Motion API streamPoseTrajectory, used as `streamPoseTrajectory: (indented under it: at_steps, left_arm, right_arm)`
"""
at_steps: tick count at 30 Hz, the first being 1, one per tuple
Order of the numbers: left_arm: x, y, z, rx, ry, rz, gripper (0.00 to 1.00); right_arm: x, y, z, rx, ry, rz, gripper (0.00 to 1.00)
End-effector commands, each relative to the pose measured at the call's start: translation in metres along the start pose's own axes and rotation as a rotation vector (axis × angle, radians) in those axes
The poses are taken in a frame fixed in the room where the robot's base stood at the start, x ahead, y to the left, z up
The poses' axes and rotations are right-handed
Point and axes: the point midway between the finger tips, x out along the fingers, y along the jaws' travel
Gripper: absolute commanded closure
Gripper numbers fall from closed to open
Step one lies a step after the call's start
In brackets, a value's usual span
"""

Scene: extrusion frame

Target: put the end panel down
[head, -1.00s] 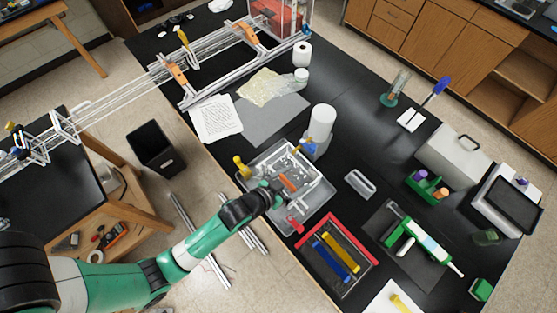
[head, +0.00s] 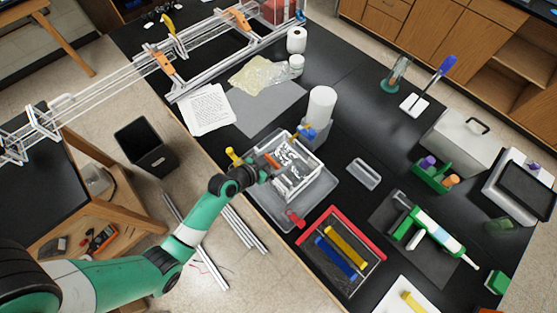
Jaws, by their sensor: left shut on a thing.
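My left gripper (head: 263,172) is over the left part of a grey tray (head: 262,203), beside a clear box (head: 318,178) of pale small parts. It is shut on the end panel, which hardly shows. A small orange piece (head: 272,161) shows at the fingertips; I cannot tell whether it is part of the panel. I cannot tell whether the panel touches the tray or box. My right gripper is not in view.
A yellow-handled thing (head: 233,157) and a red one (head: 295,220) are at the tray's edges. A white cylinder (head: 321,103) stands behind. A red-rimmed tray (head: 368,235) lies front right. The extrusion frame (head: 202,80) is back left.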

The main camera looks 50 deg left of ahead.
Motion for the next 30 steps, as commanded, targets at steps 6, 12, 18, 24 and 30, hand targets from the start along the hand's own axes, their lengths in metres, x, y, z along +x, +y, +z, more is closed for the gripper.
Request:
streamPoseTrajectory:
  at_steps: [6,12,18,24,30]
  left_arm:
    - [-0.001,0.000,-0.002,0.000,0.003,0.000,0.80]
    - [0.003,0.000,0.004,0.000,0.003,0.000,0.80]
    - [0.005,0.000,0.009,0.000,0.003,0.000,0.80]
    - [0.004,0.000,0.008,0.000,0.001,0.000,0.00]
    - [0.004,0.000,0.007,0.000,0.001,0.000,0.00]
  right_arm:
    - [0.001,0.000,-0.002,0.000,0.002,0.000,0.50]
    - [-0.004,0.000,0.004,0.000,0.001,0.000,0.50]
    - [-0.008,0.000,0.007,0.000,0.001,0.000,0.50]
    - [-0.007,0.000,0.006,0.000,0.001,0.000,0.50]
    - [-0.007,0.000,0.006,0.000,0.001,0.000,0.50]
